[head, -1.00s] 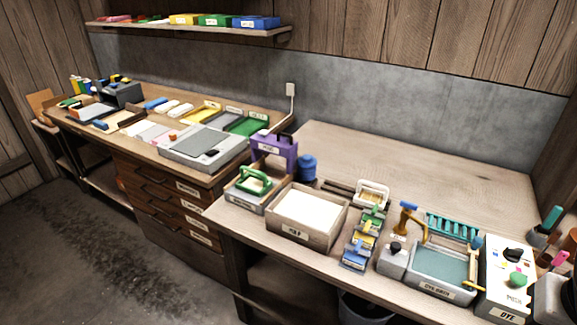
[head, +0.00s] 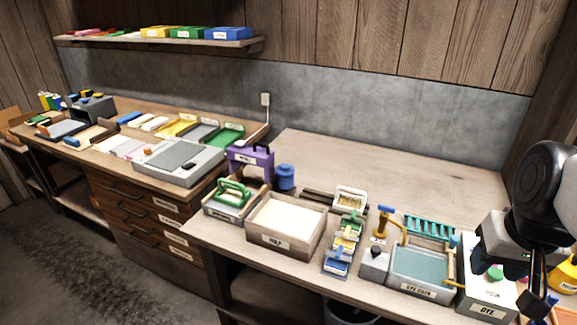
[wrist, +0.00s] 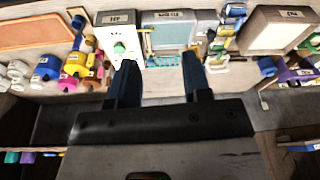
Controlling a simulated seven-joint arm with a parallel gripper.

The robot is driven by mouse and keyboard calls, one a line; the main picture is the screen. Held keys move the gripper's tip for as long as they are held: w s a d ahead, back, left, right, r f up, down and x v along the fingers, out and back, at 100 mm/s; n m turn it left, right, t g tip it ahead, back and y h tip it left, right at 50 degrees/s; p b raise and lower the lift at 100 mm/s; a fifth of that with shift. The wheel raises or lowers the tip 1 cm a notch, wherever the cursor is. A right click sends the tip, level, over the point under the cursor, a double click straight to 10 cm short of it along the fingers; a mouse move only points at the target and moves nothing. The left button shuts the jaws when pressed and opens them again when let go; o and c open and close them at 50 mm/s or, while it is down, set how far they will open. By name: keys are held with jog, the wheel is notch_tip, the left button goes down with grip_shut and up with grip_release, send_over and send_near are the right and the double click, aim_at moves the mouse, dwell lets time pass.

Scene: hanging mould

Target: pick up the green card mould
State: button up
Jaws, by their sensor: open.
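A green framed mould with a raised handle (head: 234,184) sits in a grey labelled box (head: 232,214) left of the pulp box in the head view. A smaller green piece (head: 352,216) lies at the back of a row with yellow and blue pieces; I cannot tell from the labels which is the card mould. My gripper (head: 537,292) is at the far right, above the dye end of the bench, far from both. In the wrist view its two fingers (wrist: 160,82) are spread apart with nothing between them.
The pulp box (head: 286,225) stands between the green mould and the row. A purple stand (head: 250,156) and a blue jar (head: 284,177) are behind. A dye bath (head: 422,272), a teal rack (head: 430,227) and a white dye box (head: 485,285) are nearer me. The bench's back is clear.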

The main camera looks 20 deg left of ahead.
jog(key=w+a+n+g+y, duration=0.25)
jog(key=w+a+n, duration=0.55)
jog(key=w+a, duration=1.85)
jog(key=w+a+f+n, duration=0.1)
jog(key=a+f, duration=0.4)
jog(key=a, duration=0.8)
jog(key=w+a+f+n+g+y, duration=0.1)
jog(key=a+f+n, duration=0.3)
jog(key=a, duration=1)
jog(key=w+a+f+n+g, duration=0.1)
jog(key=a+f+n, duration=0.1)
jog(key=a+f, duration=0.6)
jog(key=a, duration=0.6)
jog(key=shift+f+n, duration=0.2)
jog(key=shift+n, duration=0.2)
jog(key=shift+a+f+y, duration=0.1)
jog(key=shift+y, duration=0.15)
jog(key=shift+x, duration=1.2)
jog(key=shift+f, duration=0.1)
